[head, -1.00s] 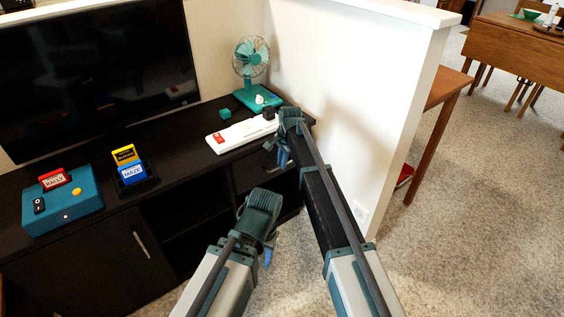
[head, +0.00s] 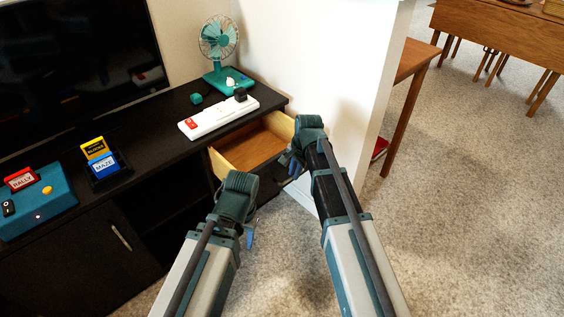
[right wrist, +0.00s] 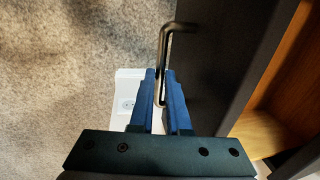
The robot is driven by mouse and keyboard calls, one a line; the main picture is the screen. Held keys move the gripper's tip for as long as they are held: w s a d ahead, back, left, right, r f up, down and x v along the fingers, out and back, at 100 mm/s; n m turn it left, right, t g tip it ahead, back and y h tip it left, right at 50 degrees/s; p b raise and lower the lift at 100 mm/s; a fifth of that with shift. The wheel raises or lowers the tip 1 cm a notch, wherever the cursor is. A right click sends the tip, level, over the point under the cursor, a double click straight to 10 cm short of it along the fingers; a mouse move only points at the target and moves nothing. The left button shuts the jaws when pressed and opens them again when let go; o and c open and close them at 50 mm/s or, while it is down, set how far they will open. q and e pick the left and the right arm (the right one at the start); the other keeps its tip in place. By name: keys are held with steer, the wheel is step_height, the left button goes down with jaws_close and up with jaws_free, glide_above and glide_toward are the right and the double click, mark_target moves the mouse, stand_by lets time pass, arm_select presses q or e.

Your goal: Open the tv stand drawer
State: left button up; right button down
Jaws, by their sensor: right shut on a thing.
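The dark tv stand (head: 150,118) runs along the wall in the head view. Its right-hand drawer (head: 250,150) is pulled out, showing a bare, light wooden inside. My right gripper (head: 293,166) is at the drawer's front. In the right wrist view, the blue fingers of my right gripper (right wrist: 161,80) are shut on the drawer's dark bar handle (right wrist: 165,45), beside the dark drawer front (right wrist: 215,55). My left gripper (head: 249,238) hangs in front of the stand, apart from it; its finger gap is not clear.
On the stand are a teal fan (head: 219,42), a white power strip (head: 218,118), cartridges (head: 101,158) and a teal console (head: 42,205). A white wall (head: 310,70) stands close on the right. Carpet (head: 460,200) is open farther right.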

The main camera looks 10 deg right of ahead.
steer(key=shift+s+d, duration=0.75)
steer(key=shift+s, duration=0.25)
steer(key=c, duration=0.9)
jaws_free()
steer(key=shift+r, duration=0.1)
steer(key=r+p, duration=0.4)
steer(key=s+d+r+p, duration=0.1)
steer(key=r+p, duration=0.4)
steer(key=s+r+p, duration=0.1)
steer(key=r+p, duration=0.3)
steer(key=shift+s+d+r+p, duration=0.1)
steer(key=shift+d+r+p, duration=0.1)
steer(key=shift+d+p, duration=0.1)
